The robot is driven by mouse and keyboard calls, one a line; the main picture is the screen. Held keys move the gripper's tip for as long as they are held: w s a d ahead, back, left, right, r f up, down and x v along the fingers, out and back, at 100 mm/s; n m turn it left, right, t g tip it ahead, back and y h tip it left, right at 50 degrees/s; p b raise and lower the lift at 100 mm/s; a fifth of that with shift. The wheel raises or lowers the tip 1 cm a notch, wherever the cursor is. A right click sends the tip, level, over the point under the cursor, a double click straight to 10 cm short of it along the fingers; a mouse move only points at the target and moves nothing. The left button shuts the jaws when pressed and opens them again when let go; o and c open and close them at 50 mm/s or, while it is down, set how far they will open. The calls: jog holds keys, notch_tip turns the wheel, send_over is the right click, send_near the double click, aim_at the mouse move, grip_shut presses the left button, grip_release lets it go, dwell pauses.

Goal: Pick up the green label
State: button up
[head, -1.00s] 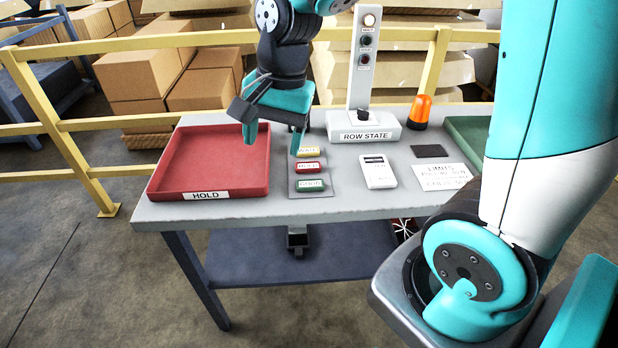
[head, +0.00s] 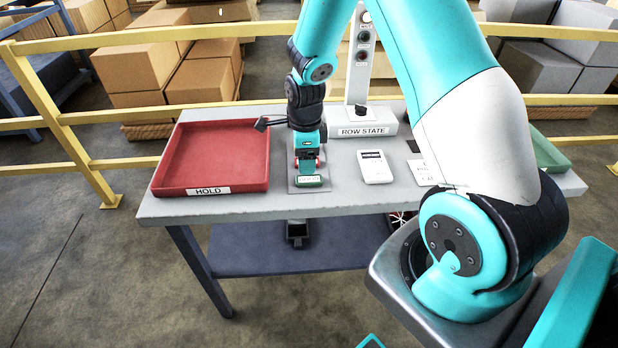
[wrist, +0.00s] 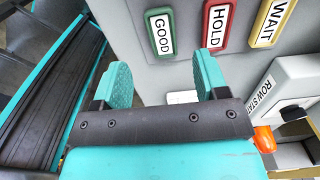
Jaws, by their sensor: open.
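The green label, marked GOOD, lies at the front end of a grey plate (head: 292,186) on the table; it shows in the head view (head: 312,182) and at the top of the wrist view (wrist: 161,33). My gripper (head: 307,167) points down over the plate, just behind the green label in the head view. In the wrist view my gripper (wrist: 163,72) is open and empty, with the green label ahead between its fingertips and apart from them. The red HOLD label (wrist: 216,25) and yellow WAIT label (wrist: 272,22) lie beside it. My gripper hides the yellow one in the head view.
A red HOLD tray (head: 262,184) stands left of the plate. A ROW STATE post (head: 362,132) stands behind, to the right. A white device (head: 375,167) and a paper card (head: 424,173) lie to the right. A yellow railing (head: 130,170) runs behind the table.

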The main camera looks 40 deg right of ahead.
aim_at(307, 178)
jog(key=shift+d+f+p, duration=0.15)
jog(key=shift+f+p, duration=0.8)
jog(key=shift+f, duration=2.5)
jog(key=shift+c, duration=0.5)
jog(key=c, duration=0.9)
